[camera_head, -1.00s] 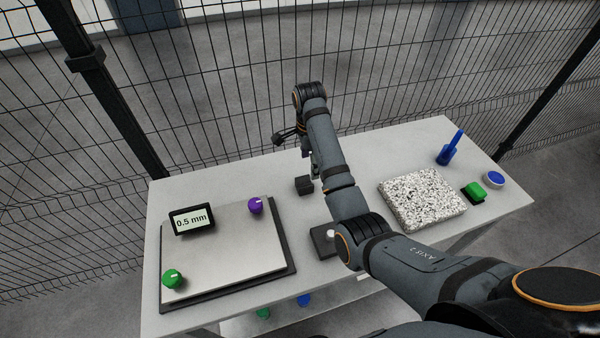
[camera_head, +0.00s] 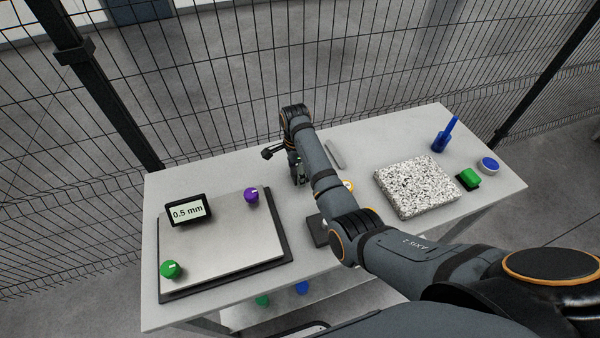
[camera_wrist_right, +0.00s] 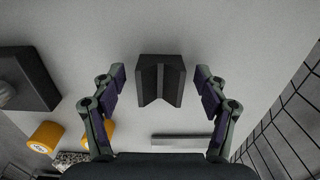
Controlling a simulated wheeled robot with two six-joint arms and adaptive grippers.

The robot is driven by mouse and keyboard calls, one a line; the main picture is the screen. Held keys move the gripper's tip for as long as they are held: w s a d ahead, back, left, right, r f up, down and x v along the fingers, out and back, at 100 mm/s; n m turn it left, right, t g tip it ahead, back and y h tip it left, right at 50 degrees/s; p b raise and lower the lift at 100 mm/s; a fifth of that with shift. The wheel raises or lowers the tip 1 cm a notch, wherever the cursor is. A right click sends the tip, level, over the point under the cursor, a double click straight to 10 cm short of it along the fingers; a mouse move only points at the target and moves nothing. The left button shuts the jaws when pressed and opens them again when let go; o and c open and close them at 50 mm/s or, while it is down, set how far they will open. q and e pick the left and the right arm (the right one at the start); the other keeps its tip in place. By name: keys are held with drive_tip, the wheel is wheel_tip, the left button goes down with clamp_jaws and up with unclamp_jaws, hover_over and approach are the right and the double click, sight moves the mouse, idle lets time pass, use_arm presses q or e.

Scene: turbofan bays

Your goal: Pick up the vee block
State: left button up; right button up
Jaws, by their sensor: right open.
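The vee block (camera_wrist_right: 149,72) is a dark grey block with a V-shaped groove. In the right wrist view it sits on the pale tabletop, between and slightly beyond the two fingers of my right gripper (camera_wrist_right: 160,84). The fingers are spread, with a gap on each side of the block. In the head view my right gripper (camera_head: 299,178) hangs low over the table's middle, and the gripper and arm hide the block. My left gripper is not in view.
A grey plate with a 0.5 mm display (camera_head: 188,211) lies left. A speckled slab (camera_head: 418,187) lies right, near green and blue items. A grey bar (camera_head: 335,154) lies behind my arm. A dark base (camera_wrist_right: 25,80) and yellow cylinders (camera_wrist_right: 45,137) are nearby.

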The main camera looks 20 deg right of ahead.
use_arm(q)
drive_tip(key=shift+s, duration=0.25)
use_arm(e)
drive_tip(key=shift+f, duration=0.5)
clamp_jaws()
drive_tip(key=shift+r, duration=0.1)
drive_tip(key=shift+w, duration=0.1)
drive_tip(key=shift+r, duration=0.3)
wheel_tip(320, 180, up, 2)
drive_tip(key=shift+r, duration=0.25)
drive_tip(key=s+r, duration=0.1)
drive_tip(key=s+r+b, duration=0.1)
drive_tip(key=shift+s+d+r, duration=0.2)
drive_tip(key=shift+d+r, duration=0.2)
use_arm(q)
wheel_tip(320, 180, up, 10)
drive_tip(key=p, duration=1.1)
use_arm(e)
drive_tip(key=s+d+r, duration=0.3)
drive_tip(key=s+r, duration=0.4)
drive_tip(key=s, duration=0.4)
drive_tip(key=shift+d, duration=0.25)
